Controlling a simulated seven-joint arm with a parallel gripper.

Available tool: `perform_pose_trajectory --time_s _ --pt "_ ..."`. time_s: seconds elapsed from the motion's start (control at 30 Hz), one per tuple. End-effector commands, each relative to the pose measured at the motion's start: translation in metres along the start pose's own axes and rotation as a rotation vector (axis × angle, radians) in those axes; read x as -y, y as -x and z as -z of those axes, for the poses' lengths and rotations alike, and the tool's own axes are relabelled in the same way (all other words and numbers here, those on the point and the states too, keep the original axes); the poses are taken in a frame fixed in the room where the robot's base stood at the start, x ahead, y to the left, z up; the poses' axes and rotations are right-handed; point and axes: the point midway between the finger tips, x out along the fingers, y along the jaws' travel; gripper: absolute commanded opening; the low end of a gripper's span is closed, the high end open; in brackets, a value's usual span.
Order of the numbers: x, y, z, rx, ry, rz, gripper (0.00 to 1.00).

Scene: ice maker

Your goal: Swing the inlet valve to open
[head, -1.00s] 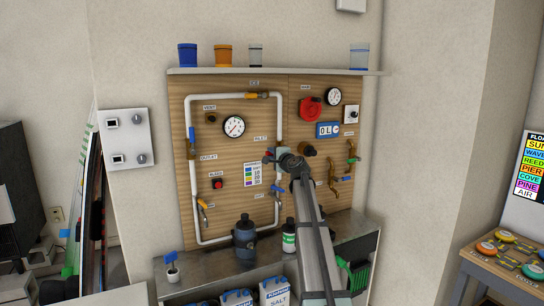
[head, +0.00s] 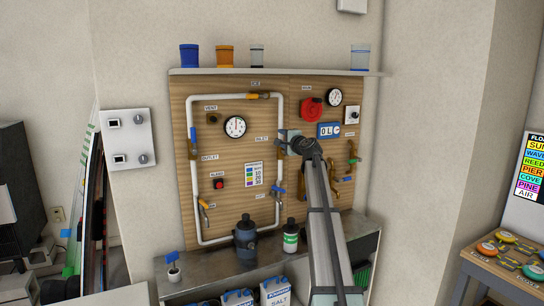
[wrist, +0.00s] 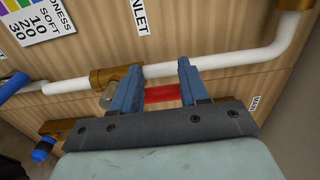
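The inlet valve has a brass body (wrist: 118,80) on the white pipe and a red lever (wrist: 163,93). In the wrist view the lever runs about parallel to the pipe and shows in the gap between my gripper's fingers (wrist: 158,88). The fingers stand apart, and the red part spans the gap between them. Its ends are hidden by the fingers, and contact cannot be told. In the head view my gripper (head: 283,138) is at the right vertical pipe, just right of the INLET label (head: 262,139). The gripper and arm hide the valve there.
A blue-handled valve (head: 278,189) sits lower on the same pipe; its blue handle also shows in the wrist view (wrist: 14,86). Brass fittings (head: 347,178) are right of my arm. A black canister (head: 246,240) and a green-labelled bottle (head: 290,238) stand on the counter below.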

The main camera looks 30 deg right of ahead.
Motion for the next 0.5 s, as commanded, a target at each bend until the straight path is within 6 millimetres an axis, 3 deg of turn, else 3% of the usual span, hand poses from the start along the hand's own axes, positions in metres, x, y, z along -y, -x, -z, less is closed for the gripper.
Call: perform_pose_trajectory --time_s 0.03,0.5 --pt "-0.0062 0.0009 0.0101 -0.019 0.01 -0.005 0.47" --pt "-0.0068 0.0101 0.009 -0.019 0.006 -0.005 0.47"
